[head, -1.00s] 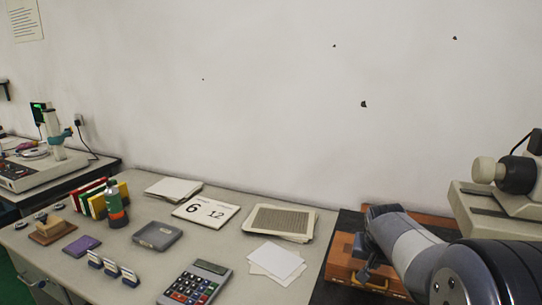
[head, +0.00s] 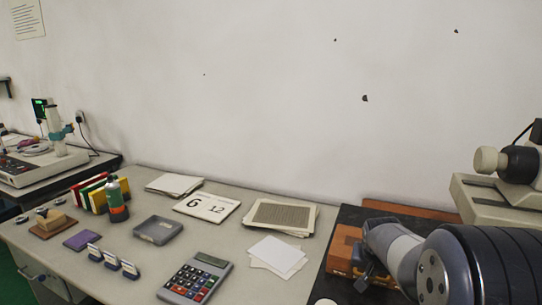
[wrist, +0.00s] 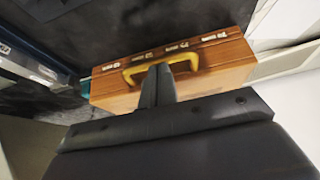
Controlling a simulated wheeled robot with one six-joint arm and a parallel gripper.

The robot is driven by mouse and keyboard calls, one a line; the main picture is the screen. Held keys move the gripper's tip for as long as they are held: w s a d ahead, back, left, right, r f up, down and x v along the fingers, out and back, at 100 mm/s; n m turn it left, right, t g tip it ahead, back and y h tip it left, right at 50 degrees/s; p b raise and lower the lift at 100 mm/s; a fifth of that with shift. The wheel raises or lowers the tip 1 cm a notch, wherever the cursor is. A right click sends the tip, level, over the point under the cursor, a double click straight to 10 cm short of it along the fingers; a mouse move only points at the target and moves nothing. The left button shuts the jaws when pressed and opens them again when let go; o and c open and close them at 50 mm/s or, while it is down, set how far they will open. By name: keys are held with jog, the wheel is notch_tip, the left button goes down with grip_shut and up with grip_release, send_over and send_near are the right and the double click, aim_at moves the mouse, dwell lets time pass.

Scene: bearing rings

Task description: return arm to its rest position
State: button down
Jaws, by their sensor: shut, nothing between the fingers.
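My arm reaches in from the lower right of the head view, bent low over the dark surface. My gripper (head: 362,277) hangs at the arm's far end, in front of an orange-brown wooden case (head: 343,247). In the wrist view, my gripper's two dark fingers (wrist: 158,72) are together with nothing between them. They overlap the case's yellow handle (wrist: 190,62) in that picture; I cannot tell whether they touch it. The case (wrist: 225,68) lies beyond the fingers. My arm hides part of the case in the head view.
A beige microscope-like device (head: 490,198) stands at the right, close to my arm. On the grey table are a calculator (head: 195,278), white papers (head: 277,252), a grey tray (head: 158,230) and a date card (head: 207,207).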

jog(key=r+p, duration=0.3)
jog(key=r, duration=0.1)
jog(key=shift+w+d+r, duration=0.1)
jog(key=shift+w+d, duration=0.05)
jog(key=shift+w, duration=0.15)
jog(key=s+v, duration=0.1)
jog(key=v, duration=0.8)
jog(key=x, duration=0.9)
jog(key=shift+w+f, duration=0.2)
jog(key=shift+w, duration=0.35)
jog(key=f+b, duration=0.3)
jog(key=f, duration=0.1)
jog(key=shift+s, duration=0.35)
jog(key=r+p, duration=0.1)
jog(key=w+r+p, duration=0.1)
jog(key=r+p, duration=0.1)
jog(key=shift+d, duration=0.1)
notch_tip(320, 180, up, 13)
jog(key=s, duration=0.1)
jog(key=shift+s+g+p, duration=0.25)
jog(key=shift+g+p, duration=0.15)
